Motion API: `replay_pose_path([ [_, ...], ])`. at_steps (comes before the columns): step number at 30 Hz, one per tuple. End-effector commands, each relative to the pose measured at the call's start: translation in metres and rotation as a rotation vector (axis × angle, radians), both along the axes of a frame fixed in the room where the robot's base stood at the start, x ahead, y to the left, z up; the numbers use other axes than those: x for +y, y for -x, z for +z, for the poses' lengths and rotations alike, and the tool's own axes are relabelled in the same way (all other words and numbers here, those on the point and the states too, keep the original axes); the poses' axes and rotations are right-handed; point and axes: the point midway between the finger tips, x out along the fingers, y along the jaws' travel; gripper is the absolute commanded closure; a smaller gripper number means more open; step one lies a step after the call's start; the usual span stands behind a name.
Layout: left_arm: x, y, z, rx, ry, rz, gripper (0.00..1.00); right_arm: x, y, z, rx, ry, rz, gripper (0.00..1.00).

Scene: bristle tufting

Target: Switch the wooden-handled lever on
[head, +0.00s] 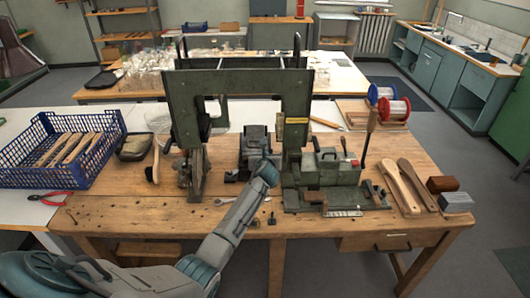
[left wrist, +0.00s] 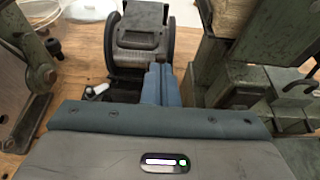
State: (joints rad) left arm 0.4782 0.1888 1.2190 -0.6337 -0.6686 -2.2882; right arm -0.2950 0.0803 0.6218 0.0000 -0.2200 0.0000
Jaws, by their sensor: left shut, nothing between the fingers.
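The wooden-handled lever (head: 371,119) stands nearly upright at the right side of the green tufting machine (head: 240,78), its dark rod running down to the machine's base. I do not make it out in the left wrist view. My left gripper (head: 267,162) is shut and empty in front of the machine's middle, well to the left of the lever. In the left wrist view its blue fingers (left wrist: 158,78) are together, pointing at a dark grey motor-like unit (left wrist: 140,38). Whether they touch that unit I cannot tell. My right gripper is not in view.
A blue crate (head: 60,178) of wooden handles stands on the left of the bench (head: 130,212). Red pliers (head: 47,199) and a wrench (head: 238,201) lie near the front. Wooden brush bodies (head: 402,188) and blocks (head: 456,202) lie on the right. Wire spools (head: 394,108) stand behind.

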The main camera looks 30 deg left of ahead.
Motion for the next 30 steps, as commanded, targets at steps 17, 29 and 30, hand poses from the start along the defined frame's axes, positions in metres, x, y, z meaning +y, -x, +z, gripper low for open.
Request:
replay_pose_path([
  [17, -0.012, 0.018, 0.029, 0.001, 0.0, -0.001, 1.0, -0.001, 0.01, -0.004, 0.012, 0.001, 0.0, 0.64],
  [29, -0.013, 0.02, 0.027, -0.001, 0.011, 0.002, 1.0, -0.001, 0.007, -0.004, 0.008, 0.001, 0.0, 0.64],
  [30, -0.014, 0.024, 0.024, -0.005, 0.03, 0.01, 1.0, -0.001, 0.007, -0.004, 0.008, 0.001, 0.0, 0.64],
])
